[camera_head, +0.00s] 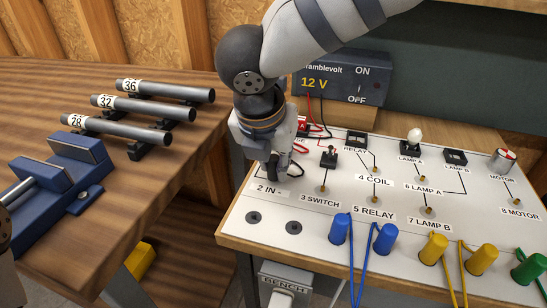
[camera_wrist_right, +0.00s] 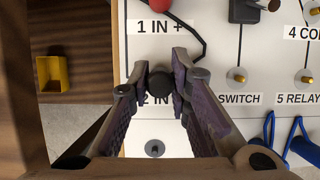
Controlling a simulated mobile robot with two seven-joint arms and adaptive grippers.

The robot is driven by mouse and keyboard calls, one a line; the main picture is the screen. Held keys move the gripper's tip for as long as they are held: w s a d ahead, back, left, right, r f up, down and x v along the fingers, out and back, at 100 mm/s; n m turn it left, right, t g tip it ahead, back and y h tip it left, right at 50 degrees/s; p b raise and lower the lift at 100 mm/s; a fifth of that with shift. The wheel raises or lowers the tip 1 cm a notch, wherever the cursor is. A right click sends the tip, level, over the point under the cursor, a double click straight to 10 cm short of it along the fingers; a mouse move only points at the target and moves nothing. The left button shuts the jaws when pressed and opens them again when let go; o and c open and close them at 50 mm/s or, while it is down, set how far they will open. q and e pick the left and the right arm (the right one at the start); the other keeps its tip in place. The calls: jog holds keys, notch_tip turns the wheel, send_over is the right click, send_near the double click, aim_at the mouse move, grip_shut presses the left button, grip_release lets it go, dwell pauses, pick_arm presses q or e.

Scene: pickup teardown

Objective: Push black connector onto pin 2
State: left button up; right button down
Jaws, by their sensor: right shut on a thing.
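My right gripper (camera_head: 276,172) points down at the "2 IN -" label on the white panel (camera_head: 330,220). In the wrist view, the right gripper (camera_wrist_right: 161,80) is shut on the black connector (camera_wrist_right: 160,83), which shows as a round black top between the fingertips. The connector covers part of the "2 IN -" label (camera_wrist_right: 153,99). Pin 2 is hidden beneath the connector and fingers, so I cannot tell whether the connector is seated on it. My left gripper is not in view.
A red connector (camera_wrist_right: 157,5) stands by "1 IN +", with a black wire (camera_wrist_right: 200,38) nearby. The switch (camera_head: 329,156) stands right of my gripper. Blue connectors (camera_head: 339,229) and yellow connectors (camera_head: 433,249) line the front. The 12 V power box (camera_head: 340,78) stands behind.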

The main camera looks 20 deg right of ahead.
jog(key=shift+f, duration=0.35)
jog(key=c, duration=1.4)
grip_release()
